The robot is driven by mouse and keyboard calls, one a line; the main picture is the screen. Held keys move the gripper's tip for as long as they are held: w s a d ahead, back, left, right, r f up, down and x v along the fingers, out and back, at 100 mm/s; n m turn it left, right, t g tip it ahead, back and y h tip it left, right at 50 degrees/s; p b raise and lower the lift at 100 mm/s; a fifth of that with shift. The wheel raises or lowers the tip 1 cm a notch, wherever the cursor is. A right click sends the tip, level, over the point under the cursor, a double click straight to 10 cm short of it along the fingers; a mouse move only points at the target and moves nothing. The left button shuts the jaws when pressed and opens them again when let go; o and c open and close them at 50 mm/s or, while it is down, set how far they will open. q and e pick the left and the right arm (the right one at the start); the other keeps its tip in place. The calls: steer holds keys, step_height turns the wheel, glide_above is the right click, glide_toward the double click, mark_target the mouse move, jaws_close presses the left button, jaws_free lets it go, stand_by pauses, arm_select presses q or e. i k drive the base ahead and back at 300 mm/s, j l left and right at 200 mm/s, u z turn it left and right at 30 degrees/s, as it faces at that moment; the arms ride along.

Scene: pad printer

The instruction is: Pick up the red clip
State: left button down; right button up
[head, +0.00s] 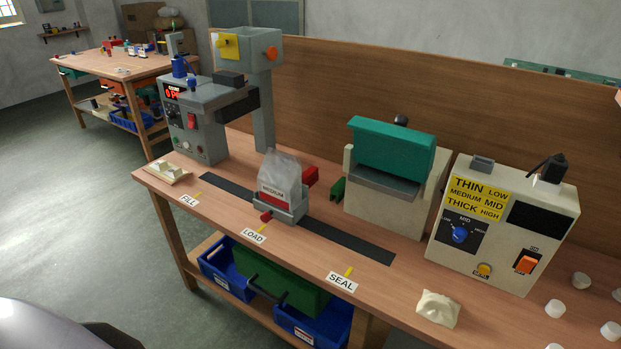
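A small red piece (266,216) sticks out at the front of the grey holder (290,209) on the dark track. A larger red block (311,177) shows behind the right side of the holder. I cannot tell which of them, if either, is the red clip. A clear bag (281,168) labelled MEDIUM stands upright in the holder at the LOAD mark. Neither of my grippers is in view.
A grey filling machine (205,131) stands at the left and a teal-topped sealer (392,150) behind the track. A control box (503,226) stands at the right. A cream packet (437,309) and several white caps (555,308) lie on the workbench (355,284).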

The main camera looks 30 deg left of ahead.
mark_target(310, 176)
steer(key=j+z, duration=0.2)
steer(key=j, duration=0.25)
steer(key=j+z, duration=0.15)
steer(key=j, duration=0.25)
steer(key=k+j+z, duration=0.2)
steer(key=j, duration=0.2)
steer(key=j+z, duration=0.15)
steer(key=j, duration=0.3)
steer(key=k+j+z, duration=0.2)
steer(key=j, duration=0.15)
